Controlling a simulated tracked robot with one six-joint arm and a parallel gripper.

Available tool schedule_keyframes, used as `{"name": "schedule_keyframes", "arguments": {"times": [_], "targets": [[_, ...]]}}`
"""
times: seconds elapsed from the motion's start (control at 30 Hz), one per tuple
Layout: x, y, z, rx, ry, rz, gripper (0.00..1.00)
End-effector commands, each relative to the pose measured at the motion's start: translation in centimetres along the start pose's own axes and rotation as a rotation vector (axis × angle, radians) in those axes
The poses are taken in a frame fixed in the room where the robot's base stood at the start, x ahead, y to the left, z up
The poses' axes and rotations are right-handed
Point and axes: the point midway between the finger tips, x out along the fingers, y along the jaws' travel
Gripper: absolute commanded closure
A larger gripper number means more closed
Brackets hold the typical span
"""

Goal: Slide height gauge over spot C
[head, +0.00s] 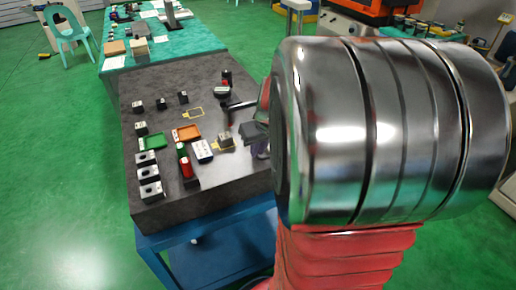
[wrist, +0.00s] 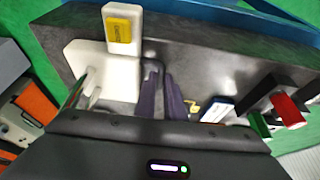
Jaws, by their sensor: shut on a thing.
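In the wrist view my gripper (wrist: 163,72) has its two purple-grey fingers close together, shut on a thin dark part. That part seems to belong to the pale upright piece with a yellow label (wrist: 122,30), which I take for the height gauge. A white plate and a shiny rod are beside it. In the head view my gripper (head: 258,148) is low over the right part of the dark table, and my arm hides what it holds. An empty yellow outline (head: 194,112) is marked on the table. Another yellow mark is under a small block (head: 226,139). No spot letter is readable.
Clear room shows at the table's back left.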

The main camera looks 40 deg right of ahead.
Motion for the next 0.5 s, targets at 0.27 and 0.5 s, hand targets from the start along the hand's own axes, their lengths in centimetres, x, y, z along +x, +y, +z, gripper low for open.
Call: {"name": "schedule_keyframes", "arguments": {"times": [0.27,0.5], "targets": [[-0.02,0.02,-0.01,0.001,0.0,0.0,1.0],[0.19,0.02,-0.51,0.001,0.001,0.0,1.0]]}}
